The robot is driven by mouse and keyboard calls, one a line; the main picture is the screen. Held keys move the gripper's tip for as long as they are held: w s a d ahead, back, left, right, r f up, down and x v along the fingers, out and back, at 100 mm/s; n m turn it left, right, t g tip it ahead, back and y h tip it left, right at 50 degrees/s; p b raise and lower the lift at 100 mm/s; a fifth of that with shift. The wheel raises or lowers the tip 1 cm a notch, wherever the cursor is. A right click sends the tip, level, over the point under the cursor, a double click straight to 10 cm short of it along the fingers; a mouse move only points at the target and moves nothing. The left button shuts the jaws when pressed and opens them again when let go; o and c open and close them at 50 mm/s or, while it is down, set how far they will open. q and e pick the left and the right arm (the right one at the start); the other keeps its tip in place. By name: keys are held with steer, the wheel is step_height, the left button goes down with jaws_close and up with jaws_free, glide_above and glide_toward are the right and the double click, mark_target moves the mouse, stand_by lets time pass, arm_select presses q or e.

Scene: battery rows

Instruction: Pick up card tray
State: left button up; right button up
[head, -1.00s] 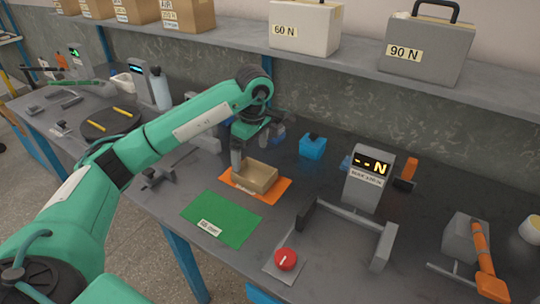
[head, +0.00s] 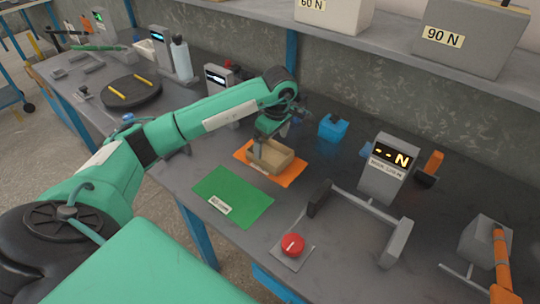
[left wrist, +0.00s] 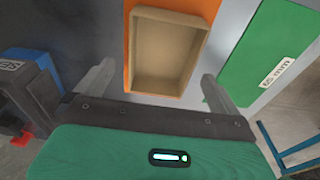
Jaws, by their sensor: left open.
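The card tray (head: 283,160) is a shallow, open, tan box, empty inside, lying on an orange mat (head: 297,176). My left gripper (head: 262,150) is at the tray in the head view, where the arm hides part of it. In the left wrist view the tray (left wrist: 166,52) lies ahead of the open jaws (left wrist: 158,72), with one finger to each side of its near end. Nothing is held. Whether a finger touches the tray I cannot tell. My right gripper is not in view.
A green mat (head: 233,197) lies in front of the orange one. A blue block (head: 333,128) stands behind it. A display unit (head: 386,168) with a grey bracket and a red button (head: 292,244) are to the right. A dark turntable (head: 131,92) stands left.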

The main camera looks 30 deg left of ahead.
mark_target(269, 158)
arm_select(q)
steer(key=f, duration=0.4)
steer(key=shift+s+a+f+p, duration=0.1)
steer(key=shift+a+f+p, duration=0.2)
steer(key=shift+f+p, duration=0.1)
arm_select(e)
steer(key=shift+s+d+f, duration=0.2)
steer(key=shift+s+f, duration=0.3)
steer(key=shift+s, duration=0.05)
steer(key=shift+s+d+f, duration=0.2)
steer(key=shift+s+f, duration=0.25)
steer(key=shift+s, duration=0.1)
arm_select(q)
steer(key=shift+c, duration=0.4)
steer(key=c, duration=0.8)
